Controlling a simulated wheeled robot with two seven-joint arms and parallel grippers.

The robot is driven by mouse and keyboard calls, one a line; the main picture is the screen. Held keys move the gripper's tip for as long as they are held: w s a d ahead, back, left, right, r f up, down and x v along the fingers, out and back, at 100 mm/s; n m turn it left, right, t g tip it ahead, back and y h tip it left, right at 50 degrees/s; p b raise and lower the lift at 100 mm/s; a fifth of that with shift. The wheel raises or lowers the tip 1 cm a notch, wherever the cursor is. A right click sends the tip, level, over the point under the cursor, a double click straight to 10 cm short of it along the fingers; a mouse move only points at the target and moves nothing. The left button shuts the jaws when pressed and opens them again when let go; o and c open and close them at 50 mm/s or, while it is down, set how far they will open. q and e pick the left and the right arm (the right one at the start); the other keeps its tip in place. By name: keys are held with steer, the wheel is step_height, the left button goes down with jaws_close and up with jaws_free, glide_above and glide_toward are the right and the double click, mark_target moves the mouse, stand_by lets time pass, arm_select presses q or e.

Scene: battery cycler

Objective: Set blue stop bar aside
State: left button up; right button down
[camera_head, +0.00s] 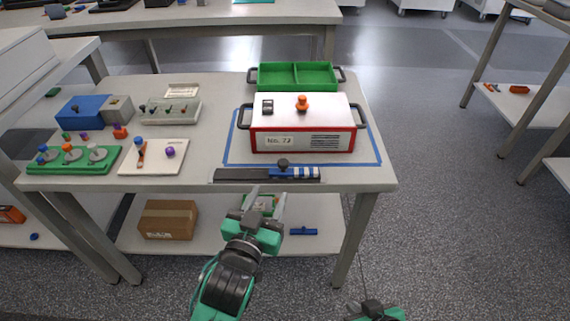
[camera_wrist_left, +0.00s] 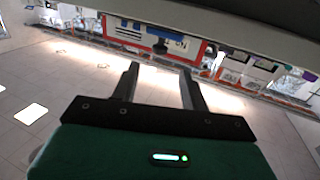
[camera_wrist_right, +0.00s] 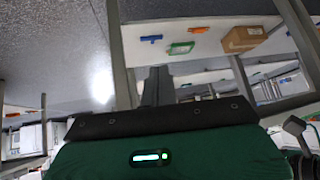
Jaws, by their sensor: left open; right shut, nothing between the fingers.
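The stop bar (camera_head: 238,175) is a long dark bar with blue and white stripes at its right end and a black knob (camera_head: 283,163) on top. It lies along the front edge of the table, in front of the white and red box. My left gripper (camera_head: 265,197) is open and empty, just in front of and below the bar. In the left wrist view the knob (camera_wrist_left: 160,47) shows beyond the gap between the open fingers (camera_wrist_left: 160,85). My right gripper (camera_head: 374,306) is low at the bottom edge, away from the table; its fingers (camera_wrist_right: 155,80) are shut and empty.
The box marked No. 72 (camera_head: 275,142) stands inside a blue outline (camera_head: 375,150), with a green tray (camera_head: 262,78) behind. Small fixtures, including a green board (camera_head: 75,167) and a white board (camera_head: 140,160), fill the table's left. A carton (camera_head: 168,220) and blue bar (camera_head: 303,232) are on the lower shelf.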

mark_target(281, 168)
arm_select(q)
steer(key=b+x, duration=0.1)
steer(key=x, duration=1)
steer(key=shift+w+d+f, duration=0.1)
steer(key=shift+w+d, duration=0.05)
steer(key=shift+w, duration=0.15)
steer(key=shift+w+d, duration=0.15)
steer(key=shift+w, duration=0.35)
arm_select(e)
steer(key=shift+w+a+f+t+y, duration=0.1)
steer(key=shift+w+a+t+y, duration=0.25)
steer(key=shift+a, duration=0.25)
steer(key=shift+w+a+t+y, duration=0.25)
steer(key=shift+w+a+t, duration=0.1)
steer(key=shift+a, duration=0.25)
arm_select(q)
jaws_close()
arm_select(e)
steer(key=shift+s, duration=0.1)
